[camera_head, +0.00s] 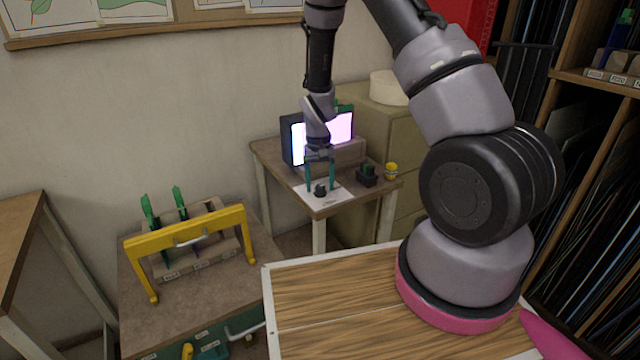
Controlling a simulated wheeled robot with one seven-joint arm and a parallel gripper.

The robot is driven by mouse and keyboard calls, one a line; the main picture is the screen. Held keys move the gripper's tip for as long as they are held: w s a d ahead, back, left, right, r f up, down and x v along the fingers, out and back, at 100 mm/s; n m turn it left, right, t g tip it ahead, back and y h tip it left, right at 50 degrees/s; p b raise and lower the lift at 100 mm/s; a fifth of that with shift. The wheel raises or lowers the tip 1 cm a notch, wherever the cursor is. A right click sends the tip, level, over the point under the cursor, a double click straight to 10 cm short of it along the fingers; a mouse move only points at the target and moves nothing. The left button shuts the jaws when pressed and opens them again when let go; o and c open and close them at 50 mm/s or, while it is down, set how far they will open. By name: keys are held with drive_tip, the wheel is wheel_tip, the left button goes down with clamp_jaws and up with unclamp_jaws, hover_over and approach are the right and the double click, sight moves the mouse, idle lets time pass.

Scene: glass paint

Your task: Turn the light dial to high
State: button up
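The light dial (320,191) is a small black knob on a white sheet or plate (329,201) at the front of the small table. Its markings are too small to read. My gripper (321,187) points down over it, with one teal finger on each side of the knob. The fingers are spread apart, and a gap seems to show between them and the knob. Behind my gripper, a lit box (341,127) with a pale violet-white face stands on the table, partly hidden by my arm.
A small black device (367,175) and a yellow item (391,171) stand to the right on the small table (270,155). A wooden rack with a yellow handle (190,232) and green-handled tools stands on the lower left bench. A cabinet (405,140) is behind the table.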

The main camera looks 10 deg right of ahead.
drive_tip(key=shift+r, duration=0.1)
wheel_tip(320, 180, up, 11)
drive_tip(key=shift+a+f, duration=0.15)
drive_tip(key=shift+f, duration=0.05)
wheel_tip(320, 180, up, 12)
drive_tip(key=t+y, duration=0.1)
drive_tip(key=t, duration=0.1)
hover_over(319, 186)
drive_tip(key=s+d, duration=0.2)
drive_tip(key=s, duration=0.1)
drive_tip(key=s+d+r+m+t+y, duration=0.15)
drive_tip(key=s+r, duration=0.35)
drive_tip(key=r, duration=0.5)
drive_tip(key=s+d+r+t, duration=0.1)
drive_tip(key=s+r+t, duration=0.1)
drive_tip(key=s+r, duration=0.3)
drive_tip(key=s+d+r+t, duration=0.1)
drive_tip(key=s+r, duration=0.3)
drive_tip(key=s, duration=0.5)
drive_tip(key=shift+s+d+r+m+t, duration=0.35)
drive_tip(key=shift+s+d, duration=0.05)
